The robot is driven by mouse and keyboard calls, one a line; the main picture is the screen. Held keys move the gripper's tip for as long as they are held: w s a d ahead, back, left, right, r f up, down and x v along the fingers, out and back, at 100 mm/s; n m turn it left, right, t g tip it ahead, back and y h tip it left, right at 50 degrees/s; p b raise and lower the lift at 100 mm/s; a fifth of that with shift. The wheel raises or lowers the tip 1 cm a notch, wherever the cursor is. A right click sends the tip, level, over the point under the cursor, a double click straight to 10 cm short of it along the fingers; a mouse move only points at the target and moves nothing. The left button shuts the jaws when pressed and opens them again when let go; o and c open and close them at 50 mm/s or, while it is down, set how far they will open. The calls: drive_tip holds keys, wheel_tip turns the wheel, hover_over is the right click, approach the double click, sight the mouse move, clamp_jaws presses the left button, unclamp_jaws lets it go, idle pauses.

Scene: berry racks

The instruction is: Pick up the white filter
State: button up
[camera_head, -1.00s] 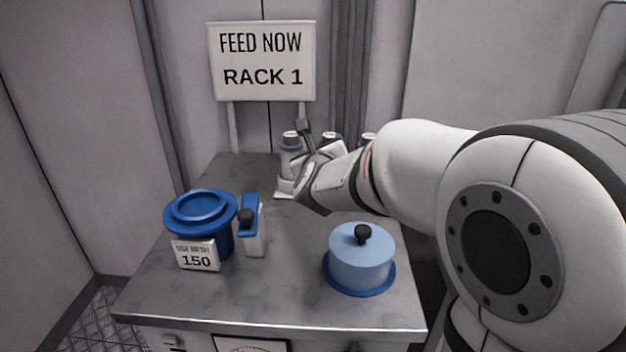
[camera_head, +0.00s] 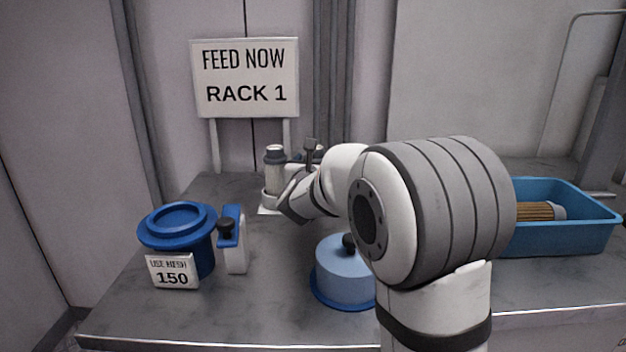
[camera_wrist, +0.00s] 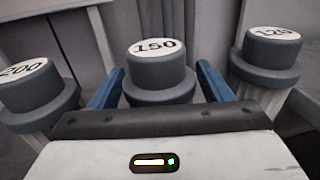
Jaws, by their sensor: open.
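In the wrist view, a filter with a dark grey cap marked 150 (camera_wrist: 155,68) stands between the two blue fingers of my open gripper (camera_wrist: 160,75). Its body is hidden below the cap, and I cannot tell whether the fingers touch it. Similar filters with caps marked 200 (camera_wrist: 28,88) and apparently 120 (camera_wrist: 268,55) stand to its left and right, outside the fingers. In the head view, one white-bodied, grey-capped filter (camera_head: 274,171) stands upright at the back of the table. My gripper is beside it there, its fingers mostly hidden.
A sign (camera_head: 246,80) reads FEED NOW RACK 1. A card (camera_head: 173,271) reads USE MESH 150, before a blue lidded pot (camera_head: 178,227). A blue tray (camera_head: 570,238) at right holds a brown filter (camera_head: 534,211).

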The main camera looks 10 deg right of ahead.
drive_tip(key=shift+w, duration=0.1)
drive_tip(key=c, duration=1)
drive_tip(key=shift+o, duration=0.2)
drive_tip(key=shift+r, duration=0.1)
wheel_tip(320, 180, up, 10)
drive_tip(key=p, duration=0.3)
